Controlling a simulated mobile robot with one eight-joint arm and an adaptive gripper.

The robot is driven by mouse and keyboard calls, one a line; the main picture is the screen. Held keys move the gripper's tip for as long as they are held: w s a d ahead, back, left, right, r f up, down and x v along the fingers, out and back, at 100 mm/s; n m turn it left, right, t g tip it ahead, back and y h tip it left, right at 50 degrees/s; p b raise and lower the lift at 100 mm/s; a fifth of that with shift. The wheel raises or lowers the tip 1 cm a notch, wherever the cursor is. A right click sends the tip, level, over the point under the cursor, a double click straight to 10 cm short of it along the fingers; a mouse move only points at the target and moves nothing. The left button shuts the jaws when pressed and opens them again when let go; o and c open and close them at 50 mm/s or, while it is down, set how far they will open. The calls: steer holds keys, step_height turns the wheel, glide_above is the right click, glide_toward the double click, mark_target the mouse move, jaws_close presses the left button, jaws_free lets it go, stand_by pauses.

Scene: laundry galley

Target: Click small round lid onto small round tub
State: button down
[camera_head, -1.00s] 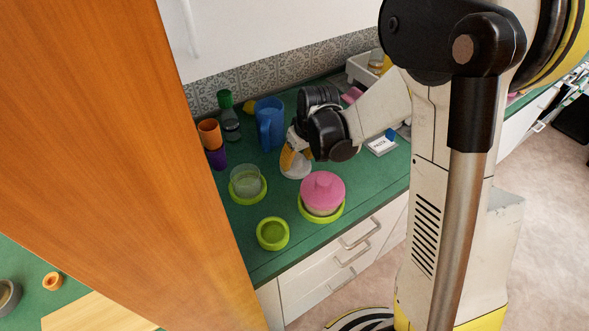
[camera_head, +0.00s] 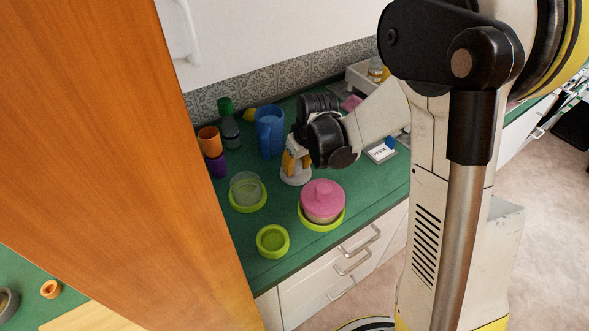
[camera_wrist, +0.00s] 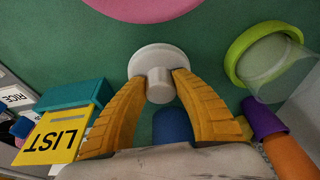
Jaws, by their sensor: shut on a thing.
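My gripper (camera_wrist: 160,80) has its yellow fingers shut on the knob of a small round whitish lid (camera_wrist: 150,55). The lid also shows in the head view (camera_head: 296,179), at my gripper (camera_head: 297,165), behind the pink-lidded tub. Whether the lid touches the counter is unclear. A small clear round tub (camera_head: 245,186) stands open-topped in a lime ring (camera_head: 248,208), left of my gripper. In the wrist view the clear tub (camera_wrist: 275,65) and its lime ring are at the right, apart from the held lid.
A pink lid (camera_head: 322,195) sits on a tub in another lime ring. A lime dish (camera_head: 272,242) stands near the front edge. A blue jug (camera_head: 269,130), orange cup (camera_head: 209,141), purple cup (camera_head: 217,165) and green-capped bottle (camera_head: 228,125) stand behind. A yellow LIST box (camera_wrist: 58,135) shows in the wrist view.

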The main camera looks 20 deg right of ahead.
mark_target(296, 164)
steer(key=shift+r+p, duration=1.75)
steer(key=shift+r, duration=0.95)
